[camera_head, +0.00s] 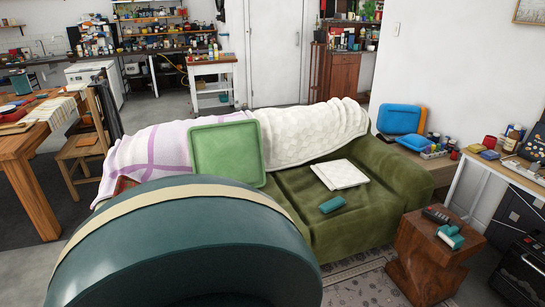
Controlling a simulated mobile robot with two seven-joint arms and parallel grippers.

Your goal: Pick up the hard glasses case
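A small teal case-like object (332,204) lies on the green sofa seat, near its front edge. Another teal object with a pale part (450,236) lies on the wooden side table, beside a dark elongated object (436,214). Either teal object could be the hard glasses case; they are too small to tell for certain. Neither of my grippers is in view.
A large dark green rounded form with a cream band (185,245) fills the lower left foreground. The green sofa (400,172) holds a green cushion (227,152) and a white square item (339,174). The brown side table (425,262) stands right. A wooden table (30,180) is left.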

